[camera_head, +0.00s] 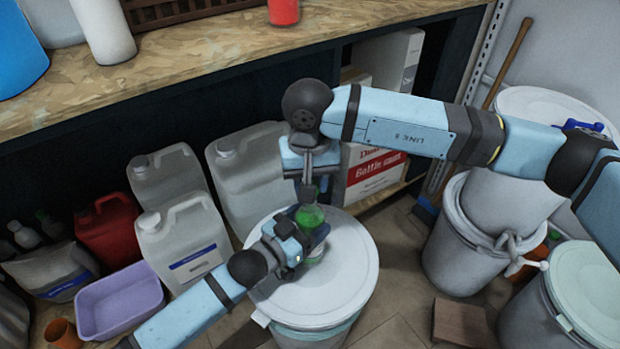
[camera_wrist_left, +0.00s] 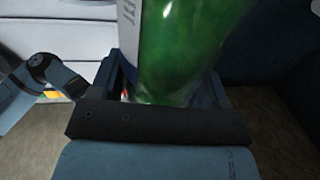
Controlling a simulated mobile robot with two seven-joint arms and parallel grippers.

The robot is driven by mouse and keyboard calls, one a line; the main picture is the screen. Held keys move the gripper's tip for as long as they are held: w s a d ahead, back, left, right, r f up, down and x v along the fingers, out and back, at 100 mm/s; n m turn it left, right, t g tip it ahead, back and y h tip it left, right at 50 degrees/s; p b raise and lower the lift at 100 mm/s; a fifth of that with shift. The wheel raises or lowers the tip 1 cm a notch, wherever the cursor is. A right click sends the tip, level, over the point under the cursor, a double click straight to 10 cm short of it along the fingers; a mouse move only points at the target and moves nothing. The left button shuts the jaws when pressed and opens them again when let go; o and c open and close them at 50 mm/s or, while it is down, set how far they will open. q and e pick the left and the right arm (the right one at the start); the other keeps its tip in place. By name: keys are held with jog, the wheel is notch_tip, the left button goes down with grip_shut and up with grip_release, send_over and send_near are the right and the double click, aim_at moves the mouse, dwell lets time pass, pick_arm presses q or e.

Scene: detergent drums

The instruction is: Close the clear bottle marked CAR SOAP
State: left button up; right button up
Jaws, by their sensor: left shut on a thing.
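The clear bottle with green liquid (camera_head: 311,215) stands upright over the white lid of a drum (camera_head: 335,285). My left gripper (camera_head: 303,232), coming in from the lower left, is shut around its body. In the left wrist view the green bottle (camera_wrist_left: 190,50) fills the jaws, with part of a white label at its left edge; the marking cannot be read. My right gripper (camera_head: 308,188) points down from above, right at the bottle's top. The bottle's mouth and any cap are hidden there, and whether the right jaws hold something is unclear.
Pale jugs (camera_head: 185,240), a red canister (camera_head: 108,230) and a lilac tub (camera_head: 120,300) crowd the left. A wooden shelf (camera_head: 180,60) runs above. More drums (camera_head: 470,235) and a small brown block (camera_head: 459,323) stand to the right. Some floor shows between the drums.

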jog(key=shift+f, duration=0.15)
jog(key=shift+f, duration=0.75)
jog(key=shift+f, duration=0.55)
